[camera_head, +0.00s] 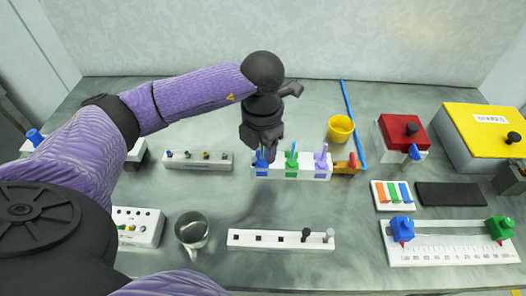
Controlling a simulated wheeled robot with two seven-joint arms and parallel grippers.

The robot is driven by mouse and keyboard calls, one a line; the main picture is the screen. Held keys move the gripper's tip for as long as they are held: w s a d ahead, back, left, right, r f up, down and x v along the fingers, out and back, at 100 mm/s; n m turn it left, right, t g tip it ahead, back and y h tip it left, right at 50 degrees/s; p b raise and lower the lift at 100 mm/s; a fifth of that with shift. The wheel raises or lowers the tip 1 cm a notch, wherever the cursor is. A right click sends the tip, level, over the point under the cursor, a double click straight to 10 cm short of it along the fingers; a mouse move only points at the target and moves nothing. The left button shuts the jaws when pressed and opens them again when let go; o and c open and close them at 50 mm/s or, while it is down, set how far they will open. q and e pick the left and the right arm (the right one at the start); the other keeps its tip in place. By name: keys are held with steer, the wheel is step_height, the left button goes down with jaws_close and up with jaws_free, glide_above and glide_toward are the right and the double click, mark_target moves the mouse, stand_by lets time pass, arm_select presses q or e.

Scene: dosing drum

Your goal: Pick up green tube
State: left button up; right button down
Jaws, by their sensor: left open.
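The green tube (292,158) stands upright in the middle of a white rack (326,177) with blue, green and purple squares on its front. A blue tube (262,160) stands at the rack's left end and a purple tube (320,161) at its right end. My left gripper (262,148) is open and points down over the blue tube, just left of the green tube. Its fingers partly hide the top of the blue tube. I cannot tell whether they touch it. The green tube is apart from the gripper. My right gripper is not in view.
A yellow cup (341,129) and a long blue rod (353,125) are behind the rack's right end. A grey block with pegs (198,165) lies left, a white peg strip (270,243) in front. A glass beaker (192,232) stands front left. Boxes fill the right side.

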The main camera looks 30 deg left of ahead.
arm_select(q)
steer(key=shift+f, duration=0.1)
jaws_close()
stand_by(0.3)
